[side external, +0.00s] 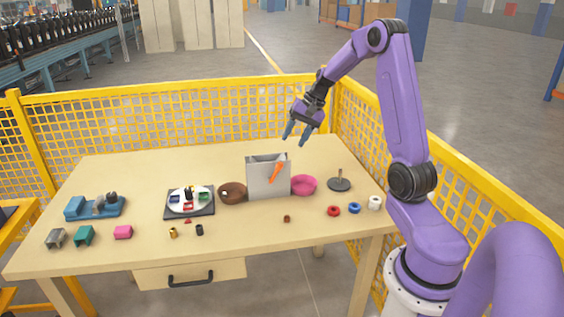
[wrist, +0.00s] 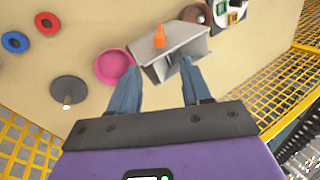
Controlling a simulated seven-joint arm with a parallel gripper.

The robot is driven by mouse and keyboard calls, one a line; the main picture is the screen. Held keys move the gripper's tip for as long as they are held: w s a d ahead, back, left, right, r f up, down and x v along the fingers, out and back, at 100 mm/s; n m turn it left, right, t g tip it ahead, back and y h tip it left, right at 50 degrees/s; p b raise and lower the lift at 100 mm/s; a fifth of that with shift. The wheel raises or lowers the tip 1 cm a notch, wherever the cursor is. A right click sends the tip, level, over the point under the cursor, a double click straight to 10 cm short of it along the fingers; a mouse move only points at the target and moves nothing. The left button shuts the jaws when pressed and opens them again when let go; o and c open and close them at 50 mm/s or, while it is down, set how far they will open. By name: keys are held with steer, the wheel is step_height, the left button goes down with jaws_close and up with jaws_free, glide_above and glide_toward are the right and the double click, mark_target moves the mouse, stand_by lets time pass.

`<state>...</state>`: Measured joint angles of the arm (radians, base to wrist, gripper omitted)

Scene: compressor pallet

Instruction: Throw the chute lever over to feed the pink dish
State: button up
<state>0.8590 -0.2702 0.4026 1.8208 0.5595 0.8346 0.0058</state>
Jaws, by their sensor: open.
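The chute is a grey box (side external: 257,183) standing near the middle of the table, and it also shows in the wrist view (wrist: 182,46). Its orange lever (side external: 274,173) is on the front face and leans with its upper end to the right in the side view. The lever also shows in the wrist view (wrist: 159,38). The pink dish (side external: 304,185) sits right of the chute in the side view, and left of it in the wrist view (wrist: 114,67). A brown bowl (side external: 232,193) stands on the chute's other side. My gripper (side external: 296,138) is open and empty, above and behind the chute.
A dark disc with a post (side external: 339,184) and red (side external: 333,211), blue (side external: 354,208) and white (side external: 374,203) rings lie to the right. A yellow mesh fence (side external: 170,110) runs behind the table.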

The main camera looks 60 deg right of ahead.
mark_target(281, 163)
steer(key=x, duration=1)
steer(key=shift+c, duration=0.3)
jaws_close()
